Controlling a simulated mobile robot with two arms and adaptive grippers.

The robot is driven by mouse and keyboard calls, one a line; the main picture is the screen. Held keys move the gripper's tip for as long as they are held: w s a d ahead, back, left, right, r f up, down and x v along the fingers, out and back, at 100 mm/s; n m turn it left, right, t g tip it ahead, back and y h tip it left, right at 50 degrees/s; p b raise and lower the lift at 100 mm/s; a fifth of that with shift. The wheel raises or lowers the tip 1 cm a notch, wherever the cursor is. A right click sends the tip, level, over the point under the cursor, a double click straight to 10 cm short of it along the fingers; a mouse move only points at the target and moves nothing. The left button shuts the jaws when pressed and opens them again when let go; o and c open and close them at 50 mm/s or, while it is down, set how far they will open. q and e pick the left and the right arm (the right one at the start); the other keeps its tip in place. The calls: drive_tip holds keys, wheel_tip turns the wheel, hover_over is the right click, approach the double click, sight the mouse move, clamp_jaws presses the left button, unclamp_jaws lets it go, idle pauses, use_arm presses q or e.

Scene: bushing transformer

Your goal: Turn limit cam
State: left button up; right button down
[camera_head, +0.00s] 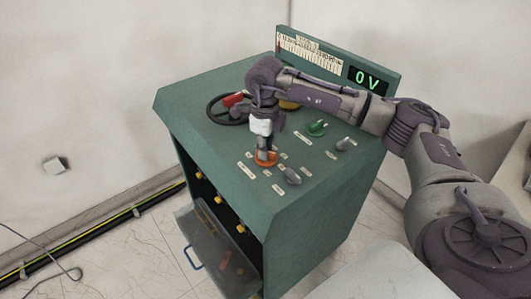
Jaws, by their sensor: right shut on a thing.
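A green control cabinet (205,104) stands in the middle of the head view with knobs and small labels on its sloped top. An orange knob (266,160) sits near the front of the panel, and I cannot read its label. My right gripper (266,150) points down on this knob and is shut on it; its fingers partly cover the knob. Which control is the limit cam I cannot tell from the lettering. My left gripper is not in view.
Grey knobs (292,176) and (346,144) and a green knob (317,128) stand close by. A black handwheel with a red part (232,100) is at the back left. An open front compartment (217,251) faces the floor.

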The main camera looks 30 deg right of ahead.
drive_tip(key=n+b, duration=0.2)
drive_tip(key=n, duration=0.2)
drive_tip(key=shift+f+n, duration=0.1)
drive_tip(key=shift+n, duration=0.3)
drive_tip(key=n+b, duration=0.2)
drive_tip(key=n, duration=0.2)
drive_tip(key=shift+a, duration=0.1)
drive_tip(key=n+b, duration=0.1)
drive_tip(key=n, duration=0.4)
drive_tip(key=shift+s+b, duration=0.1)
drive_tip(key=shift+b, duration=0.25)
drive_tip(key=shift+n+b, duration=0.5)
drive_tip(key=shift+n, duration=1.4)
drive_tip(key=c, duration=1.1)
unclamp_jaws()
wheel_tip(320, 180, up, 12)
drive_tip(key=shift+r, duration=0.15)
